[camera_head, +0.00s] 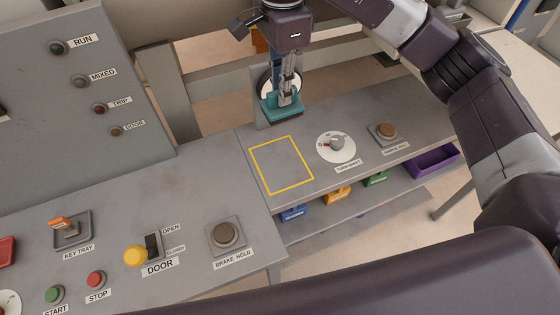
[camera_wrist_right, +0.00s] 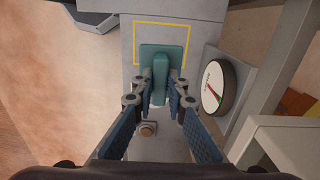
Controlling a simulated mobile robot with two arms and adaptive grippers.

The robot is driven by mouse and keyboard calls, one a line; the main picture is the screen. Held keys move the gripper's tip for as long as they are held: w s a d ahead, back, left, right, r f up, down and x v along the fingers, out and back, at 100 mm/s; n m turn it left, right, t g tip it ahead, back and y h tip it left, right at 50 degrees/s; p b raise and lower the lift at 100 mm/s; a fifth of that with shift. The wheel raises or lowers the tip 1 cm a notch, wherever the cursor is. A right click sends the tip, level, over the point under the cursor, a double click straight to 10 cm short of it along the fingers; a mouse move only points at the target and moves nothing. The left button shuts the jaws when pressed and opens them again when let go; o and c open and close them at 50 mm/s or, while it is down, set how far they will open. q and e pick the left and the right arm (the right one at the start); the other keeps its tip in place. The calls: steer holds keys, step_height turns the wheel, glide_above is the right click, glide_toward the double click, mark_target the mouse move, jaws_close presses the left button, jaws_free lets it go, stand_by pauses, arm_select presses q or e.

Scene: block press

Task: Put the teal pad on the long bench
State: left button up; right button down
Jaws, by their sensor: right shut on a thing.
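The teal pad (camera_head: 283,109) has a flat base with a raised grip. My right gripper (camera_head: 287,92) points down and is shut on that grip. In the right wrist view the pad (camera_wrist_right: 176,55) sits between the fingertips (camera_wrist_right: 161,88), and its base overlaps part of the yellow outline. The grey bench (camera_head: 312,142) carries a yellow square outline (camera_head: 281,165), which is empty in the head view. There the pad shows beyond the outline, by the bench's far edge; its height above the bench is hard to tell. My left gripper is not in view.
A white dial with a knob (camera_head: 336,146) and a brown button (camera_head: 386,131) stand right of the outline. A round gauge (camera_wrist_right: 218,86) is close beside the pad. Coloured bins, such as a purple one (camera_head: 433,160), sit below. A control console (camera_head: 130,220) is at left.

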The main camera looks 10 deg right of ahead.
steer(key=shift+a+f, duration=0.1)
steer(key=shift+f, duration=0.25)
step_height(320, 180, down, 19)
steer(key=p, duration=0.5)
steer(key=shift+r, duration=0.1)
steer(key=shift+f, duration=0.45)
steer(key=c, duration=1.9)
jaws_free()
steer(key=shift+r, duration=0.1)
steer(key=shift+c, duration=0.2)
